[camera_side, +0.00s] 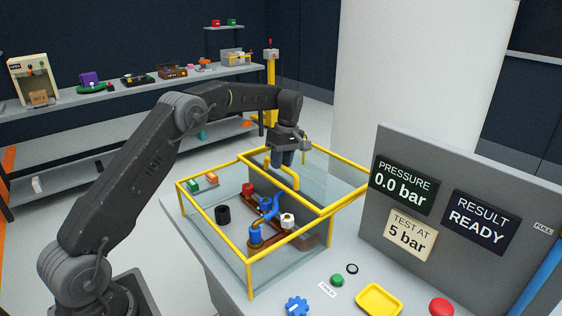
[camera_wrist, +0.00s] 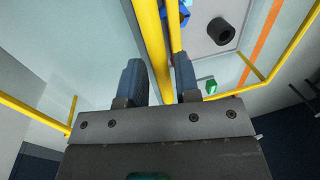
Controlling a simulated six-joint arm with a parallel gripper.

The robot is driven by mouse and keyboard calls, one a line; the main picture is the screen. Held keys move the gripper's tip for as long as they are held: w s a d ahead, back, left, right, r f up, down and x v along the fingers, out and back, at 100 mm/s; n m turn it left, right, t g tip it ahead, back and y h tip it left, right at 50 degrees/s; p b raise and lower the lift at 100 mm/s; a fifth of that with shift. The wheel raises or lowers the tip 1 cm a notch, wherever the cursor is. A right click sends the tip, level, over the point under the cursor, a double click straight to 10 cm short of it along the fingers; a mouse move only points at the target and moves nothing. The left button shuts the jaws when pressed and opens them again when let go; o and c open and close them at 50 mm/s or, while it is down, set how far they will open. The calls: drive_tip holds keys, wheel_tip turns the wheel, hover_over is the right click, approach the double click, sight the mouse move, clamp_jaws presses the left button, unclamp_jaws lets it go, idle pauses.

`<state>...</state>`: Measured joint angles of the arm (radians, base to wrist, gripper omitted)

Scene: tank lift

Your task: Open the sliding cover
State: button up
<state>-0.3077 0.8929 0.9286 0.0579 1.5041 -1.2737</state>
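The clear tank has a yellow frame (camera_side: 213,244) and stands on the grey bench. A clear sliding cover with a yellow edge (camera_side: 283,189) lies over its right and back part; the left front part looks uncovered. A curved yellow handle (camera_side: 293,178) rises from the cover. My gripper (camera_side: 283,160) points down at the handle. In the wrist view my gripper (camera_wrist: 158,63) has its two blue-grey fingers apart, with a yellow bar (camera_wrist: 154,45) between them. A gap shows on the left finger's side; whether the right finger touches is hard to tell.
A grey panel (camera_side: 470,172) with readouts stands at right. A yellow tray (camera_side: 379,300), green button (camera_side: 337,280) and red button (camera_side: 441,307) sit in front.

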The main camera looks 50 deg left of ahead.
drive_tip(key=shift+o, duration=0.9)
wheel_tip(320, 180, up, 7)
drive_tip(key=w, duration=0.1)
drive_tip(key=shift+w+r, duration=0.15)
drive_tip(key=shift+w, duration=0.05)
drive_tip(key=shift+c, duration=0.2)
